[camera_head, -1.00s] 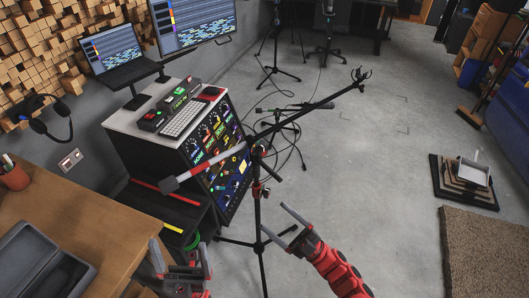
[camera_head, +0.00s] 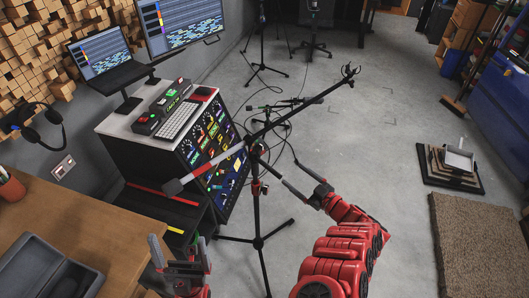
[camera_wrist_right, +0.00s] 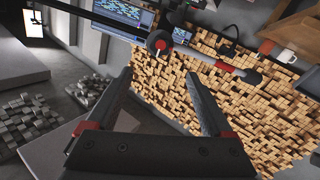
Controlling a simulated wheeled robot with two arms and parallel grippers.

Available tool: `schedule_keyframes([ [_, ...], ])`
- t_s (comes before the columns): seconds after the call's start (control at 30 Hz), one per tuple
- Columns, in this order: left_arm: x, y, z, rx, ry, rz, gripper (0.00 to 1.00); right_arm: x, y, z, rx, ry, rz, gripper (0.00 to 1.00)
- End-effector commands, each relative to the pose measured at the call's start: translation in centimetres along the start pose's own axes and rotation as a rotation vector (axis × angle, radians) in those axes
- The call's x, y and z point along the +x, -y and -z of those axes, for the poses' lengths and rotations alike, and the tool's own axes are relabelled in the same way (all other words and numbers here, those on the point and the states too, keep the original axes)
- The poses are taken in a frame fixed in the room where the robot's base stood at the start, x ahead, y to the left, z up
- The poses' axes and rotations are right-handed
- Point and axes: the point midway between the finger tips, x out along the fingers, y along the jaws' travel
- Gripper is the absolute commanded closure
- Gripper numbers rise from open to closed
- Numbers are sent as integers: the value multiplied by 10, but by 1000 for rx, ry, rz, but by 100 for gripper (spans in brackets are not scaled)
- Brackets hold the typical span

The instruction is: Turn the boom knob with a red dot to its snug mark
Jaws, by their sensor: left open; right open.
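The black microphone stand (camera_head: 259,215) stands upright on the floor, its boom (camera_head: 310,105) tilted across the top. The boom knob (camera_wrist_right: 160,42) shows in the right wrist view as a small dark knob with red on it; its snug mark is too small to make out. My right gripper (camera_head: 290,172) is open and empty, its fingers pointing at the stand just below the boom joint. In the right wrist view its fingertips (camera_wrist_right: 158,76) are apart, with the knob beyond the gap. My left gripper (camera_head: 178,252) is open and empty beside the desk.
The equipment rack (camera_head: 205,150) stands left of the stand, close behind the boom's weighted end (camera_head: 173,187). A wooden desk (camera_head: 75,225) is at the left front. Other stands and cables lie behind.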

Motion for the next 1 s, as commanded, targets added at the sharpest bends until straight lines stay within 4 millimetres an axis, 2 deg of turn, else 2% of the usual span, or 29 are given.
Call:
schedule_keyframes([
  [0.3,-1,0,0,0,0,0,0,71,-1,1,-5,-4,1,14],
  [0.6,-13,-1,-2,0,0,0,0,128,0,0,-5,-6,1,14],
  [0.8,-23,-1,-4,0,0,0,0,150,0,-1,-4,-5,2,14],
  [1.0,-25,-1,-4,0,0,0,0,157,0,0,-3,-1,0,14],
])
